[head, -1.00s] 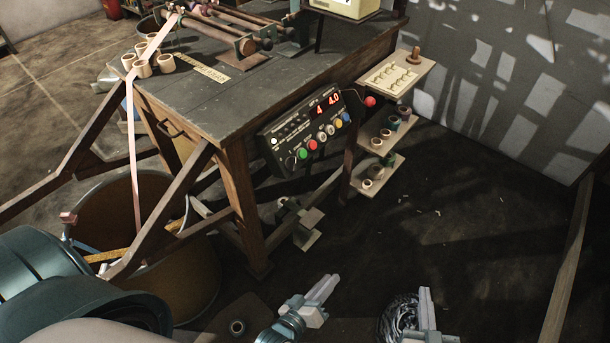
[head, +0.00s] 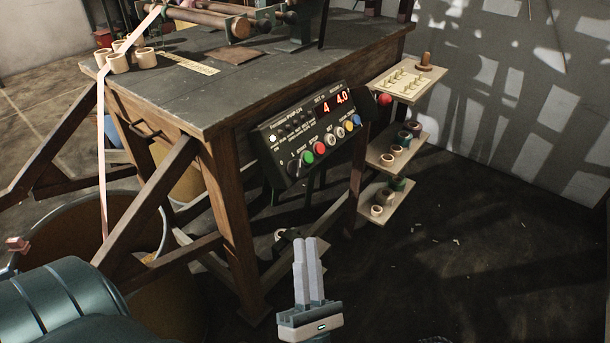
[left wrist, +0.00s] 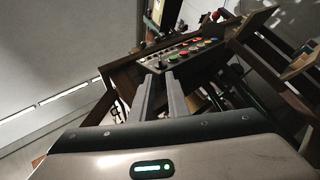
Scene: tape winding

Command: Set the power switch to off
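The control panel (head: 312,133) hangs on the front edge of the dark workbench, with its red display lit, reading 4 and 4.0. A black knob (head: 293,168), apparently the power switch, sits at the left end of its lower row; its exact setting is too small to read. The panel also shows in the left wrist view (left wrist: 178,52). My left gripper (head: 306,240) is below the panel, apart from it, fingers pointing up toward it. In the left wrist view its fingers (left wrist: 160,78) are narrowly open with nothing between them. My right gripper is not clearly in view.
Green, red, white, yellow and blue buttons (head: 331,140) run right of the knob. A red button (head: 384,99) and shelves with spools (head: 397,150) stand to the right. A wooden table leg (head: 228,215) is at the left. Floor at the right is mostly clear.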

